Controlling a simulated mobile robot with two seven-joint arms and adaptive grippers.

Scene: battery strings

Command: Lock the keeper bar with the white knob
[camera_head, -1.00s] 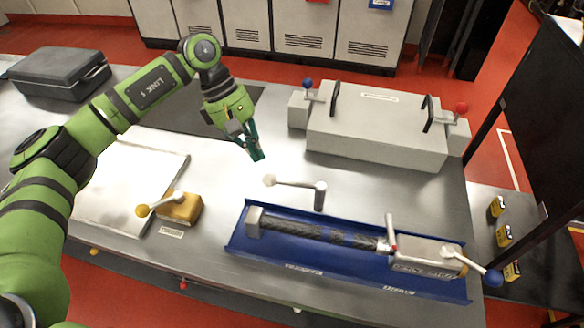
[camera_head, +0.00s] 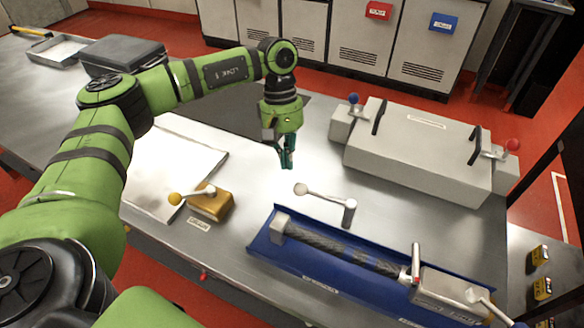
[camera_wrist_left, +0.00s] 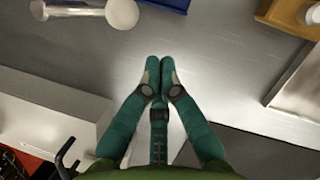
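The white knob (camera_head: 301,189) is on the end of a pale lever that runs right to a short grey post (camera_head: 349,212). The post stands on the metal bench, behind the blue tray (camera_head: 262,247). The knob and lever also show in the wrist view (camera_wrist_left: 122,13), at the top left. My left gripper (camera_head: 287,166) points down just behind the knob and is apart from it. Its teal fingertips (camera_wrist_left: 159,64) are together with nothing between them. I cannot make out a separate keeper bar. My right gripper is not in view.
The blue tray holds a dark battery string and a grey block (camera_head: 447,289) with levers. A yellow-knobbed lever sits on an orange block (camera_head: 213,205) at left. A large grey case (camera_head: 420,150) with blue and red knobs stands behind. Bare bench surrounds the white-knob lever.

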